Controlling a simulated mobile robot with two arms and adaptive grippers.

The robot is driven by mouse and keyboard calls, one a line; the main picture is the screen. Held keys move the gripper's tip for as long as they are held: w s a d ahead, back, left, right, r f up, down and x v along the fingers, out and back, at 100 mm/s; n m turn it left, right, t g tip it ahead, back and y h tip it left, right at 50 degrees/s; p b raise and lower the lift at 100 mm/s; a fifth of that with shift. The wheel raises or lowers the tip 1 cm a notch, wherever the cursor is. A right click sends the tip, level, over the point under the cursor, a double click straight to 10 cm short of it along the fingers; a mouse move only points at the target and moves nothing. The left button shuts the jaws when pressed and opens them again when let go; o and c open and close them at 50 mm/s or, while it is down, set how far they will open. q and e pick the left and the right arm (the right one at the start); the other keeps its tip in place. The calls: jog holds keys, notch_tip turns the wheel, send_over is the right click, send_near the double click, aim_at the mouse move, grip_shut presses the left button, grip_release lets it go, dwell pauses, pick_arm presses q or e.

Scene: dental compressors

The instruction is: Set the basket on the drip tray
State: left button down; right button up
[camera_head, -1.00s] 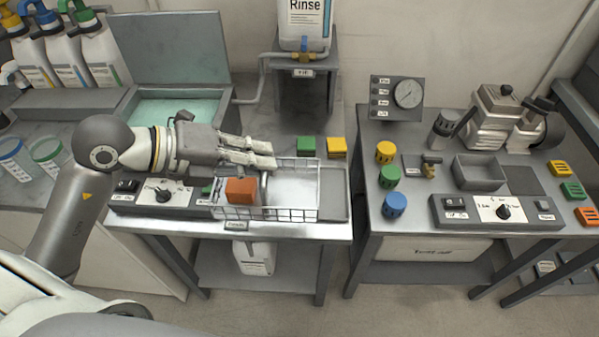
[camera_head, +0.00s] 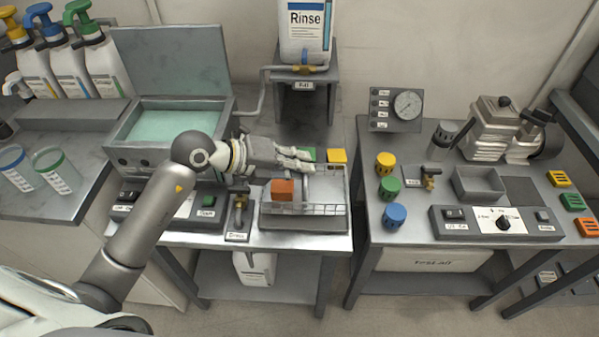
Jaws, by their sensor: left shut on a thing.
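The wire basket (camera_head: 325,209) is over the grey drip tray (camera_head: 300,224) on the left bench, with an orange block (camera_head: 283,190) at its left side. I cannot tell whether the basket touches the tray or hangs just above it. My left gripper (camera_head: 305,160) reaches in from the left above the back of the basket and is shut on it. The hand hides the exact grip on the basket's handle. My right gripper is out of view.
An open bath with teal liquid (camera_head: 170,119) is behind left. A yellow block (camera_head: 337,156) lies behind the tray. A gap separates the right bench (camera_head: 385,236).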

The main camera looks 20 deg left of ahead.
aim_at(299, 191)
pick_arm(q)
notch_tip(299, 191, down, 4)
jog(key=shift+w+d+r, duration=0.1)
jog(key=shift+w+r, duration=0.05)
jog(key=shift+r, duration=0.1)
jog(key=c, duration=1.5)
grip_release()
jog(key=b+v, duration=0.1)
jog(key=v, duration=1.1)
